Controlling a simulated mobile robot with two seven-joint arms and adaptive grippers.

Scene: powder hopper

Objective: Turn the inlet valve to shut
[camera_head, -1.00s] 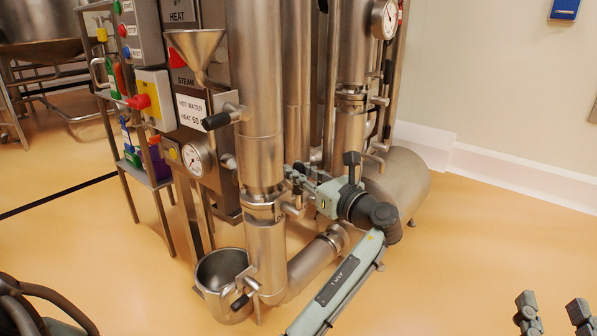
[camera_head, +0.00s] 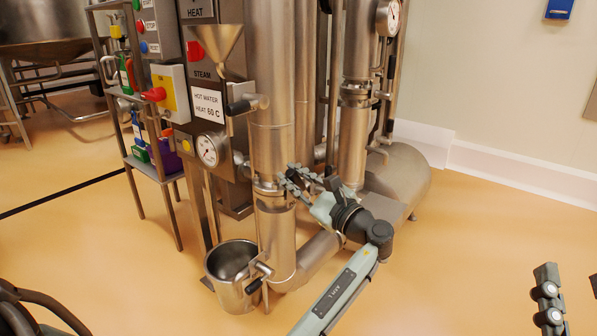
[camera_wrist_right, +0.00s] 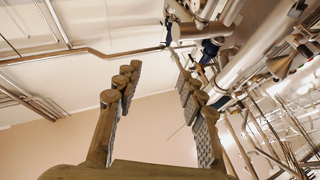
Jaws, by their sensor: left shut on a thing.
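My left gripper (camera_head: 290,183) is at the right side of the steel column (camera_head: 270,145), by its clamp ring. It is shut on a small part there, apparently the inlet valve's handle, which the fingers and wrist mostly hide. I cannot tell the handle's angle. My right gripper (camera_wrist_right: 155,105) is open and empty in its wrist view, pointing up towards ceiling and pipes. It also shows at the lower right of the head view, cut by the edge.
Black-handled valves stick out by the funnel (camera_head: 214,45) and the steel cup (camera_head: 230,262). A panel with a red knob (camera_head: 153,94) and a gauge (camera_head: 207,150) stand left. A horizontal tank (camera_head: 405,180) lies behind my left wrist. The floor at right is clear.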

